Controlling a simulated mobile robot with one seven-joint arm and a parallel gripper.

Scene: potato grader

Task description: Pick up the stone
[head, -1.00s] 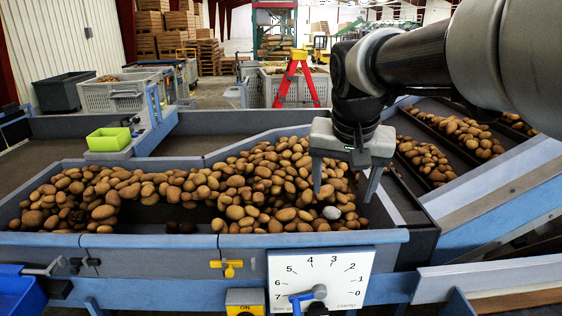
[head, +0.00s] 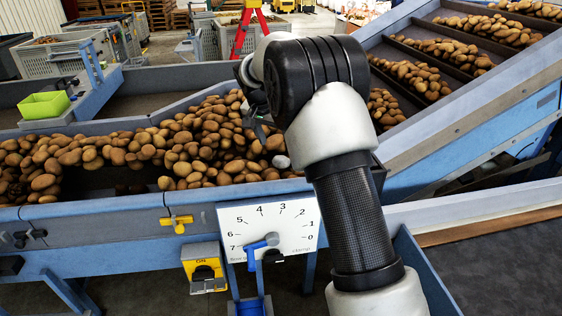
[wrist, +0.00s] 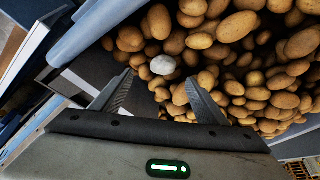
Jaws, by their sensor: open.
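The stone (wrist: 163,65) is a pale grey, rounded lump among brown potatoes. In the wrist view it lies just beyond my fingertips, roughly midway between them. In the head view my gripper is mostly hidden behind my arm. I cannot tell its exact height above the stone.
Potatoes (head: 190,145) crowd around the stone in the blue-edged trough (head: 110,238). A dial panel (head: 268,228) and a yellow switch box (head: 204,268) are on the front side. An inclined conveyor (head: 440,110) rises at the right. A green bin (head: 45,105) sits at the left.

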